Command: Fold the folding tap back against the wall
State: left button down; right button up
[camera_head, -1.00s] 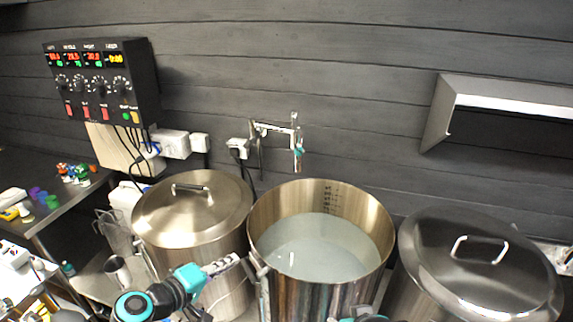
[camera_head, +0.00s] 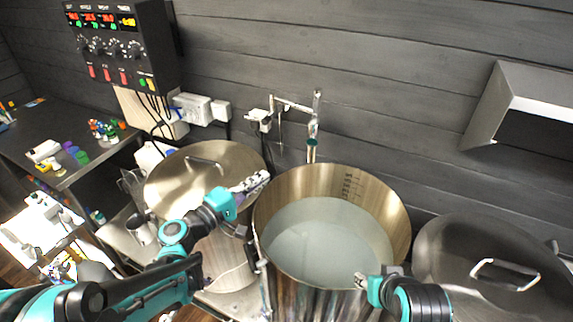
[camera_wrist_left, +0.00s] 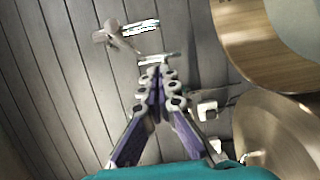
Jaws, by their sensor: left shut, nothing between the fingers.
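The folding tap (camera_head: 294,105) is on the dark plank wall behind the open pot. Its metal arm reaches right from the wall mount to an upright pipe with a teal collar, near the pot's back rim. It also shows in the left wrist view (camera_wrist_left: 140,28), beyond the fingertips. My left gripper (camera_head: 264,177) is shut and empty, over the right edge of the left lid, below and left of the tap and apart from it. Its closed fingers also show in the left wrist view (camera_wrist_left: 155,75). My right gripper (camera_head: 362,282) is at the open pot's front right rim; its finger opening is unclear.
The open pot (camera_head: 268,220) holds pale liquid. Lidded pots stand left (camera_head: 165,190) and right (camera_head: 440,250). A control box (camera_head: 120,50) with cables and white sockets (camera_head: 200,108) is on the wall. A metal hood (camera_head: 535,85) juts out at right.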

pick_arm(q)
jog(key=s+d+x, duration=0.1)
jog(key=d+x, duration=0.1)
jog(key=x, duration=0.9)
jog(key=shift+d, duration=0.35)
jog(key=shift+s, duration=0.15)
jog(key=w+d+b, duration=0.1)
jog(key=w+d, duration=0.1)
jog(key=d, duration=0.4)
jog(key=shift+w+d, duration=0.35)
jog(key=shift+d, duration=0.05)
